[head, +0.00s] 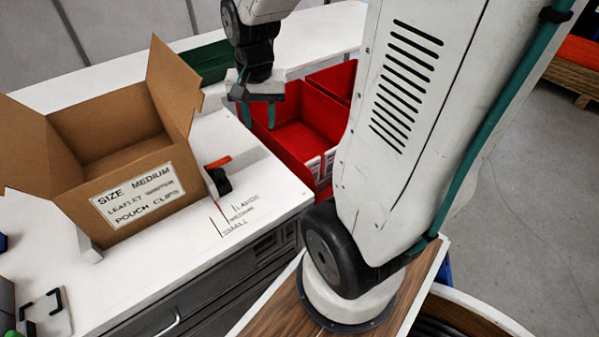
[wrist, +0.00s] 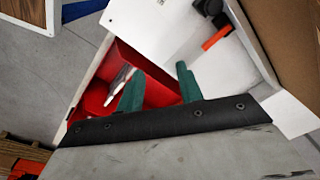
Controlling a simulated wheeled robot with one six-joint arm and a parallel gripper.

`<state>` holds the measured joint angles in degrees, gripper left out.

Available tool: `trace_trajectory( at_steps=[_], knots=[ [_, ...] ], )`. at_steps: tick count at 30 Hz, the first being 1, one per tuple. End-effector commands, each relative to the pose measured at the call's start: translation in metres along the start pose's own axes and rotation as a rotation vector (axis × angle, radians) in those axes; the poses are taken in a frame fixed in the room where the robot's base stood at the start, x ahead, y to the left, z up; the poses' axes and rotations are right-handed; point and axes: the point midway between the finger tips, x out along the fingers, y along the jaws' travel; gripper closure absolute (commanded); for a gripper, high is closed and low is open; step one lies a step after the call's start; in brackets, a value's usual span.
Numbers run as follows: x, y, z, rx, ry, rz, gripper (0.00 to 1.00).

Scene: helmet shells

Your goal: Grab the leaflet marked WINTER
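My gripper (head: 258,117) hangs over the red bin (head: 322,112), near its left side, in the head view. Its two green fingers are apart with nothing between them; they also show apart in the wrist view (wrist: 160,87). Inside or at the wall of the red bin in the wrist view is a small white and grey item (wrist: 119,85); I cannot read it or tell if it is a leaflet. No leaflet marked WINTER can be made out.
The cardboard box (head: 60,170) stands at left on the white worktop (head: 262,187), flaps up. An orange-and-black tool (head: 218,175) stands beside it. A green bin (head: 208,62) is behind. Printed lines mark the worktop's front corner. A black-handled item (head: 45,310) lies at lower left.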

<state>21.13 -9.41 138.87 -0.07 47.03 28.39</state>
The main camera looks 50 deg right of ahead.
Motion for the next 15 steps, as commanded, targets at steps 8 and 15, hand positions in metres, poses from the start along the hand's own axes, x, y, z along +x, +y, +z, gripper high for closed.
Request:
trace_trajectory(
  at_steps=[8, 15],
  knots=[
    [0.118, 0.058, -0.088, 0.539, -0.032, 0.035, 0.64],
    [0.197, 0.107, -0.116, 0.855, -0.038, 0.049, 0.64]
  ],
)
